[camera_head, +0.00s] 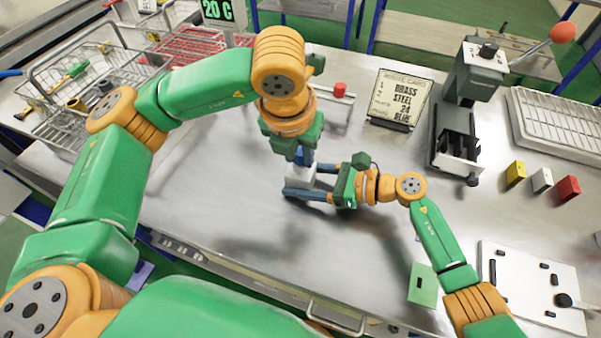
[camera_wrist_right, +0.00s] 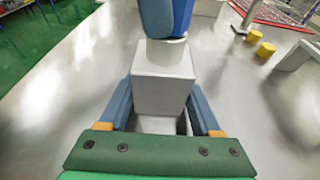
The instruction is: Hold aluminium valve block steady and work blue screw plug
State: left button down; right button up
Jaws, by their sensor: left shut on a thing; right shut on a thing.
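The light grey aluminium valve block (camera_head: 299,174) sits near the middle of the steel table. It also fills the middle of the right wrist view (camera_wrist_right: 165,75). My right gripper (camera_head: 303,183) comes in from the right, low over the table, with one finger on each side of the block, shut on it. My left gripper (camera_head: 303,157) points down from above onto the block's top. Its blue fingers (camera_wrist_right: 165,18) are shut just above the top face in the right wrist view. The blue screw plug cannot be made out separately; the left fingers hide it.
A route card (camera_head: 400,97) and a hand press (camera_head: 458,130) stand behind to the right, with yellow (camera_head: 515,173), white (camera_head: 541,180) and red (camera_head: 567,188) blocks beyond. Wire baskets (camera_head: 95,80) stand at the left. A plate (camera_head: 530,285) lies front right. Table in front is clear.

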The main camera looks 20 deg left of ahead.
pick_arm(q)
jog(key=n, duration=0.2)
jog(key=n+y, duration=0.1)
jog(key=n, duration=0.2)
jog(key=shift+w+d+n, duration=0.1)
jog(key=shift+d+n, duration=0.2)
jog(key=shift+n, duration=0.1)
jog(key=c, duration=0.5)
grip_release()
jog(key=shift+c, duration=1)
jog(key=m, duration=0.3)
jog(key=shift+a, duration=0.2)
jog(key=m, duration=0.1)
jog(key=m+h, duration=0.1)
jog(key=m, duration=0.2)
jog(key=shift+a, duration=0.25)
jog(key=shift+m+h, duration=0.3)
jog(key=shift+m, duration=0.3)
